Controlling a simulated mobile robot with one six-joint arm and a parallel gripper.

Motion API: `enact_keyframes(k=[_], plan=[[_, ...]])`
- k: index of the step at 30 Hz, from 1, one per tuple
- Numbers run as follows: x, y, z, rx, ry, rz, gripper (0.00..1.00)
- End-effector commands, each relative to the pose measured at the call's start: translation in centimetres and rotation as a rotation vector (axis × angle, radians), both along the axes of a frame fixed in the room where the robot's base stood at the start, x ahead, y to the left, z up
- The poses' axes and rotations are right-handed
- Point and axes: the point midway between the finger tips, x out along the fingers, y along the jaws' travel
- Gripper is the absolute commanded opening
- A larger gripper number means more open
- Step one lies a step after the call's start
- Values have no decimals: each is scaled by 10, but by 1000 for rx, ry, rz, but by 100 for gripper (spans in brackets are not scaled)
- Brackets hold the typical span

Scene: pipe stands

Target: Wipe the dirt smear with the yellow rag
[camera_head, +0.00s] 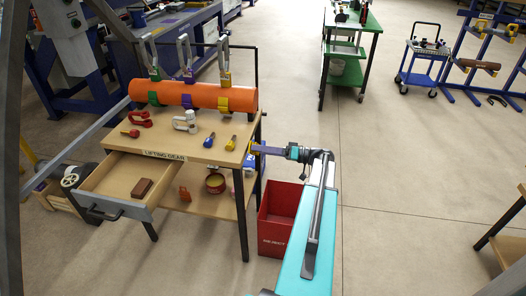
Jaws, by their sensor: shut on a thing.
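My gripper (262,149) reaches in from the right, at the right edge of the lifting gear table (190,150). Whether the rag touches the table I cannot tell. The dirt smear cannot be made out in this view.
An orange pipe (175,95) with several coloured slings and hooks lies along the table's back. Shackles and eyebolts lie in front. A drawer (125,185) stands open at the left. A red bin (278,220) stands below my arm.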

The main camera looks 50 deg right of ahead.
Motion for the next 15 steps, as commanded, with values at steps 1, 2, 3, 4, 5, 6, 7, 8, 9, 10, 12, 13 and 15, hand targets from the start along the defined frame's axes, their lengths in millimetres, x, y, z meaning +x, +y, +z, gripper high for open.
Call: enact_keyframes(k=[1, 2, 3, 4, 5, 6, 7, 8, 9, 10, 12, 13, 15], plan=[[1, 1, 0, 0, 0, 0, 60], [1, 1, 0, 0, -1, 1, 60], [2, 1, 0, 0, -1, 1, 60], [2, 1, 0, 0, -1, 1, 60], [2, 2, 0, 0, -1, 1, 60], [3, 2, 0, 0, -1, 1, 60], [3, 2, 0, 0, -1, 1, 60], [4, 3, 0, 0, -1, 1, 60], [4, 3, 0, 0, 0, 1, 60], [4, 3, 0, 0, 0, 1, 60], [5, 4, 0, 0, 0, 1, 60], [6, 4, 0, 0, -1, 2, 60], [6, 4, 0, 0, -1, 2, 60]])
